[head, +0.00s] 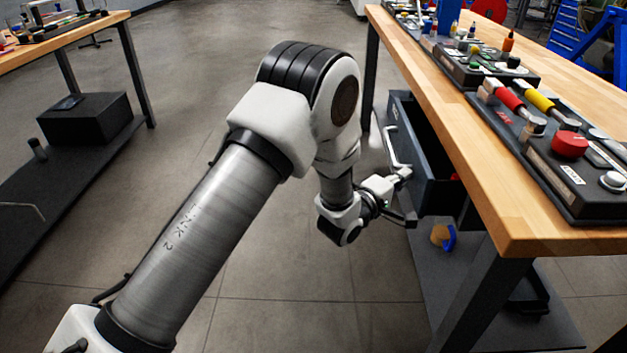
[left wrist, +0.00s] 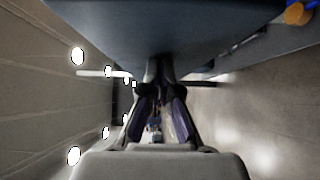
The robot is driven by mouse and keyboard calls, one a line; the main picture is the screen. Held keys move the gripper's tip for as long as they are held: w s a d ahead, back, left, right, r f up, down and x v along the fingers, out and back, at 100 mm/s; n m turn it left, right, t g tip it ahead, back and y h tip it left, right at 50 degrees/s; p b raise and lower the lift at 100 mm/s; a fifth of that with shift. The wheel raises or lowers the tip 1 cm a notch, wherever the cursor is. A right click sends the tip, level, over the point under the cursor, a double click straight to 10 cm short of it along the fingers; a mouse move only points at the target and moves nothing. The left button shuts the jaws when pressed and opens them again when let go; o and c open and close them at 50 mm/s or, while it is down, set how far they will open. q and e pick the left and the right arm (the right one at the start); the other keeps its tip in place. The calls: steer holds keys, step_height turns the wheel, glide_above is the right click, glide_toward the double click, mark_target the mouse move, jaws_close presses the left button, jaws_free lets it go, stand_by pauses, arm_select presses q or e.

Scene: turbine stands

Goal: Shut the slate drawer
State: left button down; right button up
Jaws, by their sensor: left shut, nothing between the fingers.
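The slate drawer (head: 410,150) sticks out from under the right-hand wooden workbench, standing open with its dark inside showing. A pale bar handle (head: 391,148) runs along its front. My left gripper (head: 404,174) is at the drawer front, close to the near part of the handle. In the left wrist view the drawer's blue-grey front (left wrist: 165,32) fills the top, and the left gripper's fingertips (left wrist: 160,66) are together in front of it. The handle (left wrist: 95,73) shows beside the fingers; I cannot tell whether they touch it. My right gripper is not in view.
The workbench top (head: 515,238) holds dark trays of tools and parts above the drawer. Its lower shelf (head: 455,290) carries an orange and blue item (head: 442,237). Another bench with a black box (head: 85,120) stands at the left. The floor between is clear.

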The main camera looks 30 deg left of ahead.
arm_select(q)
steer(key=w+d, duration=0.1)
steer(key=d, duration=0.1)
steer(key=w+d, duration=0.1)
steer(key=d, duration=0.1)
steer(key=w+d, duration=0.1)
steer(key=d, duration=0.1)
steer(key=shift+w, duration=0.35)
steer(key=shift+d, duration=0.2)
steer(key=shift+w+r, duration=0.1)
steer(key=shift+r, duration=0.05)
